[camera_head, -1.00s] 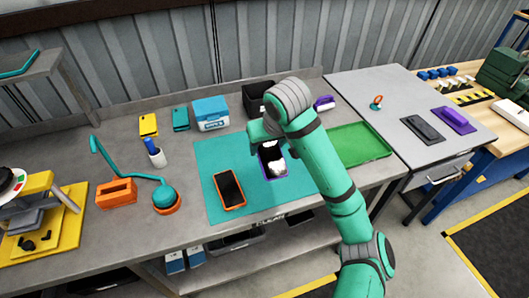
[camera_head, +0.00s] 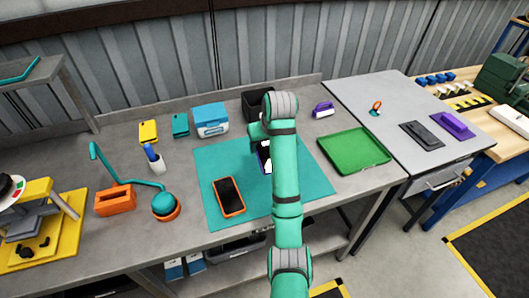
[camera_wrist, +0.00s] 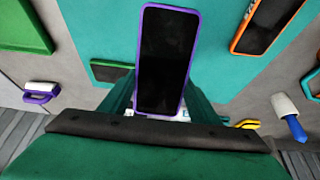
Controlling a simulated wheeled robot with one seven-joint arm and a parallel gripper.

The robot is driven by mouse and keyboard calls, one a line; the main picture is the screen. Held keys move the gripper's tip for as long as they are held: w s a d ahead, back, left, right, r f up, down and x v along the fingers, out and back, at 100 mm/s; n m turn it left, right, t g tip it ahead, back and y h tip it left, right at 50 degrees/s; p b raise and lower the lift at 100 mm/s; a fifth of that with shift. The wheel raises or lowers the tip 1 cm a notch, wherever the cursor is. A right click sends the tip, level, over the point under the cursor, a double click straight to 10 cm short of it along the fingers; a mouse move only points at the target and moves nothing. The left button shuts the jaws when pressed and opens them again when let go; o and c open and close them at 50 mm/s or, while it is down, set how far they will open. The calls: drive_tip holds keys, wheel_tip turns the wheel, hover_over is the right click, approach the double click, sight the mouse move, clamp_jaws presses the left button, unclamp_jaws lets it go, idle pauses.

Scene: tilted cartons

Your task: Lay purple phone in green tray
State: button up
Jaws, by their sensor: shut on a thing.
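The purple phone (camera_wrist: 165,58), with a purple rim and dark screen, is held between the fingers of my gripper (camera_wrist: 163,100) in the wrist view. Its screen faces the wrist camera and its far end sticks out past the fingers. In the head view only a strip of the phone (camera_head: 262,157) shows beside my arm, over the teal mat. The green tray (camera_head: 353,150) lies empty on the bench to the right of my arm. A corner of the tray also shows at the upper left of the wrist view (camera_wrist: 24,28).
An orange-rimmed phone (camera_head: 229,195) lies on the teal mat (camera_head: 212,158). A dark, green-edged rectangle (camera_wrist: 108,70) shows beside the held phone. A black bin (camera_head: 256,102) and a blue-white box (camera_head: 211,119) stand behind. A purple-handled brush (camera_head: 323,110) lies behind the tray.

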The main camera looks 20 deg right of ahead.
sight(264, 146)
drive_tip(key=shift+f, duration=0.35)
drive_tip(key=shift+w+d+f, duration=0.3)
drive_tip(key=shift+w+f, duration=0.5)
drive_tip(key=shift+f, duration=1.55)
drive_tip(key=shift+f, duration=0.1)
drive_tip(key=o, duration=1)
